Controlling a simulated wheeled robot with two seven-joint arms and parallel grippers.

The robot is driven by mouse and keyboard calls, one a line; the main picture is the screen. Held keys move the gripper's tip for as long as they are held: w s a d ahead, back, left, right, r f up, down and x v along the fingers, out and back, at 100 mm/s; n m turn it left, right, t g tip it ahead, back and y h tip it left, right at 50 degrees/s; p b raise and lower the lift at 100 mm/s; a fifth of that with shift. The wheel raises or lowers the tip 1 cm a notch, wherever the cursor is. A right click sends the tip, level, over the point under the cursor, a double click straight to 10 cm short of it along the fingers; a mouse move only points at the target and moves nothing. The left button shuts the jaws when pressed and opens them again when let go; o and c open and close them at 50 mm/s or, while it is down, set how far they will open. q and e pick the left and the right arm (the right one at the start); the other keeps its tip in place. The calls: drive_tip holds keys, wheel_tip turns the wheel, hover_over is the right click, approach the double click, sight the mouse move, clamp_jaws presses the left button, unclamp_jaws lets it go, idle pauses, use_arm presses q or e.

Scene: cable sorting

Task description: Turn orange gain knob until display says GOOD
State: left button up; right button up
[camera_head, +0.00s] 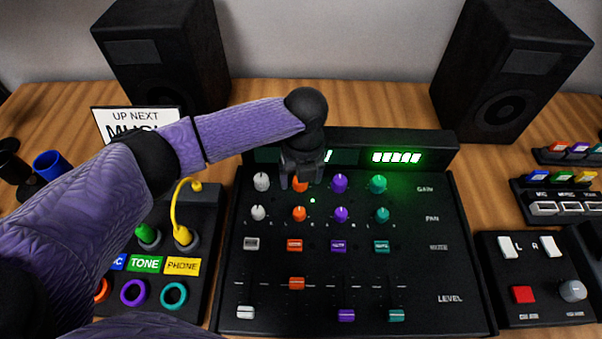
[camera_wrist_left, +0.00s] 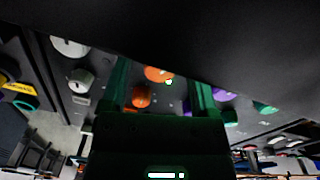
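The orange gain knob (camera_head: 300,184) is in the top knob row of the black mixer (camera_head: 420,247). My left gripper (camera_head: 301,181) points down over it, one finger on each side. In the left wrist view the fingers (camera_wrist_left: 160,88) stand apart, with an orange knob (camera_wrist_left: 158,75) between them and clear space beside it. The dark display strip (camera_head: 353,137) behind the knobs is partly hidden by my gripper and arm. Its visible right part shows lit green-white bars (camera_head: 397,157); I cannot read any word. My right gripper is not in view.
White (camera_head: 261,181), purple (camera_head: 340,183) and teal (camera_head: 378,184) gain knobs stand in the same row. An orange pan knob (camera_head: 299,214) sits just in front. A patch box (camera_head: 205,215) with a yellow cable is at left; two speakers stand behind.

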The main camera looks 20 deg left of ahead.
use_arm(q)
wheel_tip(320, 180, up, 10)
drive_tip(key=p, duration=0.4)
drive_tip(key=shift+d, duration=0.2)
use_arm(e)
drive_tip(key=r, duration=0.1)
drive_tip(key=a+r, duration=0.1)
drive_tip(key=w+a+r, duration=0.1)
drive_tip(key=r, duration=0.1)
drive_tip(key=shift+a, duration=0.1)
use_arm(q)
drive_tip(key=shift+w, duration=0.1)
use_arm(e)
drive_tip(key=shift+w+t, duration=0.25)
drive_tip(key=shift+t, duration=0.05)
use_arm(q)
drive_tip(key=shift+f, duration=0.1)
